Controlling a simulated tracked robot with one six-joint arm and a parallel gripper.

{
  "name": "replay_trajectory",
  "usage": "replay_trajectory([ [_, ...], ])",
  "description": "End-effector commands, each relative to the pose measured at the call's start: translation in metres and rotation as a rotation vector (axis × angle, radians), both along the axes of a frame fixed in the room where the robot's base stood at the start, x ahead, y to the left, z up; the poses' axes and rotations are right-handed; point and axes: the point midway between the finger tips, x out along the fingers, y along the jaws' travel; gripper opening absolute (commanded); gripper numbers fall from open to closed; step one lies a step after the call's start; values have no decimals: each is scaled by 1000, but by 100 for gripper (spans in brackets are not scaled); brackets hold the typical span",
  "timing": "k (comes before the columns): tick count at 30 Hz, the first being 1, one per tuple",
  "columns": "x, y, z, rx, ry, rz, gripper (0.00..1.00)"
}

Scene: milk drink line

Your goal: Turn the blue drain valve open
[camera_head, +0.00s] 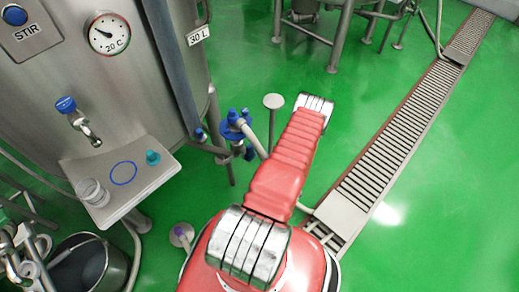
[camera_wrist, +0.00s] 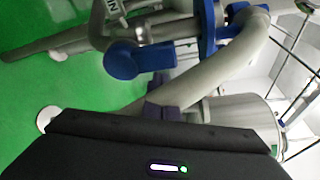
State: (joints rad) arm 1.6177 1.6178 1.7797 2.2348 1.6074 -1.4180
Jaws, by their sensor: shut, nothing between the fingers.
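The blue drain valve handle (camera_wrist: 140,58) shows in the upper middle of the wrist view, on a grey pipe fitting. A partly cut-off label ending in "IN" (camera_wrist: 113,5) is beside it. A blue flange (camera_wrist: 208,25) is to its right. In the head view, blue valve parts (camera_head: 236,127) show low beside the tank; I cannot tell which is the handle. My gripper (camera_wrist: 162,110) shows as a black body with small dark fingertips, shut and empty. The fingertips appear below the handle in the wrist view, apparently apart from it. In the head view my gripper cannot be made out.
A thick grey pipe (camera_wrist: 235,60) curves close to the valve. In the head view, the steel tank (camera_head: 60,105) carries a shelf (camera_head: 130,192) with a clear cup (camera_head: 92,192). A blue-handled tap (camera_head: 66,105) is above it. Green floor (camera_head: 440,200) is open at right.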

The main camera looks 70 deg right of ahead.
Motion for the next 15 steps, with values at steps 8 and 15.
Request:
replay_trajectory([
  [8, 3, 3, 1, 0, 0, 3, 0],
  [15, 4, 4, 1, 2, -2, 7, 0],
])
